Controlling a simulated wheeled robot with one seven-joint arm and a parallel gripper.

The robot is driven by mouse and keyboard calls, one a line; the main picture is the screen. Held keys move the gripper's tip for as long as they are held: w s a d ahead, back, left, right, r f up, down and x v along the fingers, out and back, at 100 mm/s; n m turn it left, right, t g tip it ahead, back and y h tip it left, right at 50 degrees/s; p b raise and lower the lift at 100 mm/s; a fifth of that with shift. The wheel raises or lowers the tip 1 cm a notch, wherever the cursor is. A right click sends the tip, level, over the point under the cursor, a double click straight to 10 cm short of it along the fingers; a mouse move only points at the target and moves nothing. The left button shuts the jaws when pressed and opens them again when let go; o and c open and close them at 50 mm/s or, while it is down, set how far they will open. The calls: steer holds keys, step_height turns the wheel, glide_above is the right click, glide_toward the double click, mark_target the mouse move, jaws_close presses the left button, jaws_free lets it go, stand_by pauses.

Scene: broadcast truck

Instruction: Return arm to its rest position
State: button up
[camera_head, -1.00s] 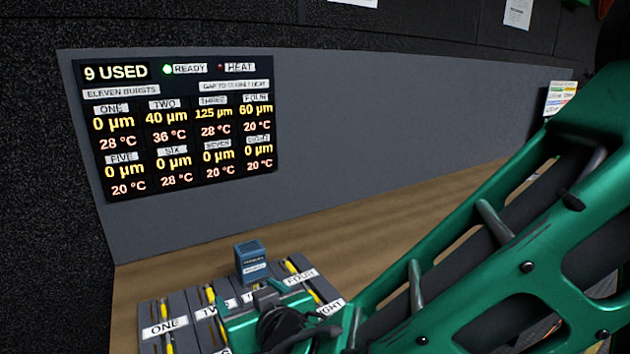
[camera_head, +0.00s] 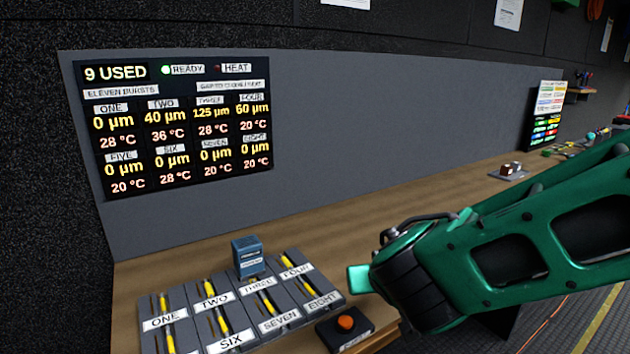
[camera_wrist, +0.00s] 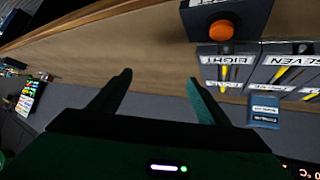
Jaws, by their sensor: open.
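My gripper (camera_wrist: 162,92) is open and empty in the wrist view, its two dark green fingers spread over bare wooden bench. In the head view my green arm comes in from the right. One green fingertip (camera_head: 360,279) shows just right of the block of numbered slots (camera_head: 280,322), above the bench. The far finger is hidden there. A small blue box (camera_head: 248,256) stands behind slot THREE and also shows in the wrist view (camera_wrist: 264,110).
An orange button on a black box (camera_head: 345,323) sits close below the gripper, beside slot EIGHT. A display panel (camera_head: 178,127) hangs on the grey back wall. A small brown-and-white object (camera_head: 511,170) and a colourful chart (camera_head: 548,113) stand farther right. The bench between is clear.

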steer(key=s+d+f+m+g+h, duration=0.1)
steer(key=s+d+m+g, duration=0.3)
steer(key=d, duration=0.7)
steer(key=s+d+f+m+g+h, duration=0.1)
steer(key=s+d+g+h, duration=0.1)
steer(key=s+d, duration=0.65)
steer(key=s+d+m+g+y, duration=0.1)
steer(key=s+d+g+y, duration=0.1)
steer(key=s+d, duration=0.2)
steer(key=s+d+r+m+g+y, duration=0.1)
steer(key=s+d, duration=0.3)
steer(key=s, duration=0.6)
steer(key=shift+d+r+g+y, duration=0.15)
steer(key=shift+d+g+y, duration=0.1)
steer(key=shift+g+y, duration=0.15)
steer(key=shift+w+f, duration=0.25)
steer(key=shift+w, duration=0.3)
